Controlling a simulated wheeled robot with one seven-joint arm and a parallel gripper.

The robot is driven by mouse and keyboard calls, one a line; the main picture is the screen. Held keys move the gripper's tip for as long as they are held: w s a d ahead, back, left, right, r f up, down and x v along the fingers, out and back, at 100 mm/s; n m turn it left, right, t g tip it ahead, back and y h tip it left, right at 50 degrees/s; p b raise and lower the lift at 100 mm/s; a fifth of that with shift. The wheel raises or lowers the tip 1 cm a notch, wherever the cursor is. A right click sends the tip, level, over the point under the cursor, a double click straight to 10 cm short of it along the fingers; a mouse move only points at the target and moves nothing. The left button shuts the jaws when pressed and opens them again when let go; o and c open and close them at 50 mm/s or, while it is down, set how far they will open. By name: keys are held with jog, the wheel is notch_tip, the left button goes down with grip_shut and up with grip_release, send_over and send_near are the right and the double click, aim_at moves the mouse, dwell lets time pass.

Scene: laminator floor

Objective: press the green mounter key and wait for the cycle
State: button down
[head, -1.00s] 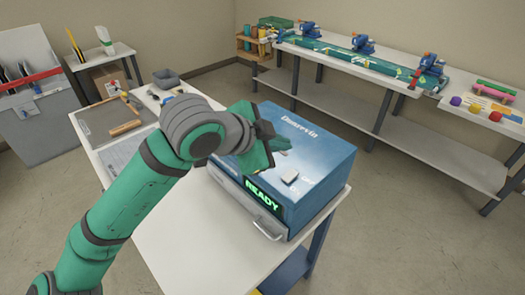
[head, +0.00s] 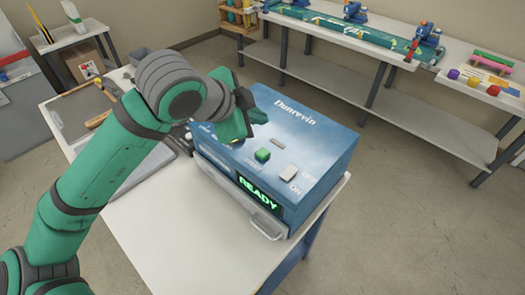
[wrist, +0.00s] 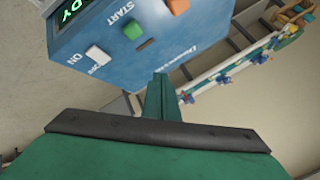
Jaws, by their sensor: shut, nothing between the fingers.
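The blue mounter (head: 300,150) stands on a white table, and its display (head: 258,194) reads READY in green. The green key (head: 262,155) is on its top, left of the white ON/OFF switch (head: 288,173). In the wrist view the green key (wrist: 132,30) is marked START, with an orange button (wrist: 178,6) beside it. My gripper (head: 262,117) is shut and empty, above the far left part of the top, apart from the green key. In the wrist view my gripper's fingers (wrist: 161,78) show below the mounter's edge. The orange button is hidden behind my gripper in the head view.
A drawer handle (head: 268,229) sticks out at the mounter's front. The white table (head: 170,235) is bare in front of it. A grey mat (head: 75,112) with tools lies behind my arm. A long bench (head: 400,120) stands at the back right.

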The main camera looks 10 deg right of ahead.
aim_at(259, 156)
jog(key=shift+w+d+f, duration=0.1)
jog(key=shift+d+f, duration=0.05)
jog(key=shift+f, duration=4.1)
jog(key=shift+f, duration=0.1)
jog(key=shift+f, duration=0.35)
jog(key=shift+f, duration=0.5)
jog(key=shift+r, duration=0.95)
